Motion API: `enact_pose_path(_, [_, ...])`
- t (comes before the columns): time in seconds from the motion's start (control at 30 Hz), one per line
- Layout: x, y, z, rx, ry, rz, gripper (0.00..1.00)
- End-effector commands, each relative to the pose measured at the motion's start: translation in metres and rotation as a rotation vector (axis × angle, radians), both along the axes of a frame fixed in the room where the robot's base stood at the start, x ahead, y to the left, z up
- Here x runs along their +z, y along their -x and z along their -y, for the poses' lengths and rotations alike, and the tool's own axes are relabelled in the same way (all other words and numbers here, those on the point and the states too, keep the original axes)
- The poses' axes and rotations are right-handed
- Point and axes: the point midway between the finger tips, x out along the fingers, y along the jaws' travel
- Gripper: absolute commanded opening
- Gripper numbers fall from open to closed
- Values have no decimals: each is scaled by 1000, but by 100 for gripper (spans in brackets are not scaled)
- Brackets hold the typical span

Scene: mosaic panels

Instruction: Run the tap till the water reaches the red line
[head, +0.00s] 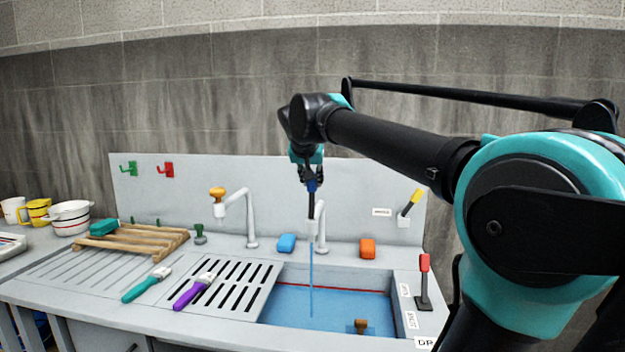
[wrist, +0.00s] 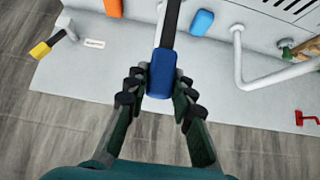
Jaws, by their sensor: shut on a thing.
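My gripper (head: 313,186) is above the white tap (head: 321,235) behind the basin. It is shut on the blue handle (wrist: 160,86) of a black lever (wrist: 171,22), which runs down to the tap. A thin blue stream of water (head: 311,282) falls from the spout into the basin. Blue water (head: 310,304) covers the basin floor. The red line (head: 340,288) runs along the basin's back wall; the water surface looks close beneath it, with the exact gap hard to tell. A brown plug-like piece (head: 361,326) stands in the water at front right.
A second tap (head: 250,215) with an orange knob stands left. A blue sponge (head: 287,243) and an orange sponge (head: 367,249) flank the tap. A red-handled lever (head: 424,283) stands right of the basin, a yellow-handled lever (head: 411,202) on the backboard. Brushes lie left on the drainboard.

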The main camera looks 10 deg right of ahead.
Motion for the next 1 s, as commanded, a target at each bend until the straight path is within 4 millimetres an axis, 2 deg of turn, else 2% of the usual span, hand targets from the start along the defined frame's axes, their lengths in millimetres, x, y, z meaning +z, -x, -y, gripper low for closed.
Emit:
enact_pose_path(0.27, [0, 0, 0, -1, 0, 2, 0])
enact_pose_path(0.3, [0, 0, 0, -1, 0, 2, 25])
enact_pose_path(0.47, [0, 0, 0, 0, 1, 2, 44])
enact_pose_path(0.8, [2, 2, -1, 1, 0, 2, 45])
enact_pose_path(1.0, [19, 17, -6, 2, 0, 2, 45])
